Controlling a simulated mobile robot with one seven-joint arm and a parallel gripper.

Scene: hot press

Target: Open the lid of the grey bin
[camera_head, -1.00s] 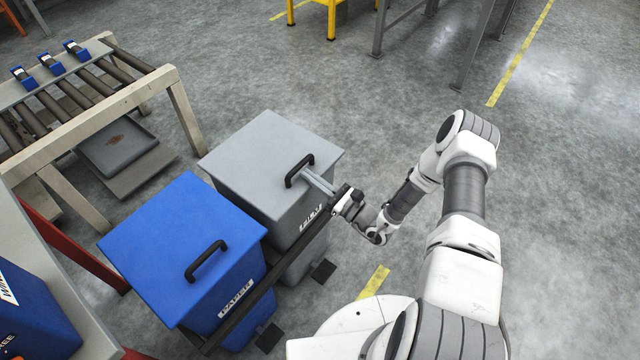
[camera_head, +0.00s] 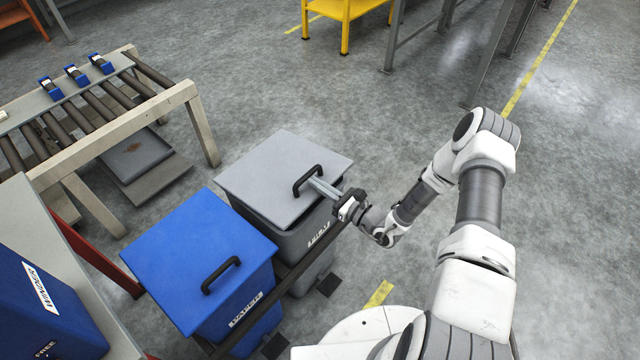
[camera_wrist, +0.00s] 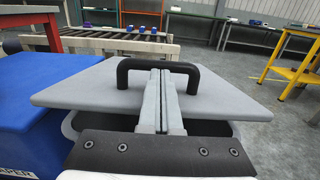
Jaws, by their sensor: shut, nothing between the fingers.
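The grey bin (camera_head: 286,228) stands right of the blue bin. Its flat grey lid (camera_head: 268,170) is tilted up slightly, and a dark gap shows under its near edge in the wrist view, where the lid (camera_wrist: 85,88) fills the middle. A black handle (camera_head: 297,184) stands on the lid near its right side; it also shows in the wrist view (camera_wrist: 125,70). My gripper (camera_head: 313,183) is shut with nothing between its fingers. Its fingertips (camera_wrist: 160,75) reach over the lid edge to the handle and seem tucked under its bar; exact contact is unclear.
The blue bin (camera_head: 197,260), lid closed, stands close on the left. A roller conveyor (camera_head: 100,105) is behind on the left. A dark rail (camera_head: 290,278) runs along the bins' fronts. The floor (camera_head: 370,110) behind and right of the grey bin is open.

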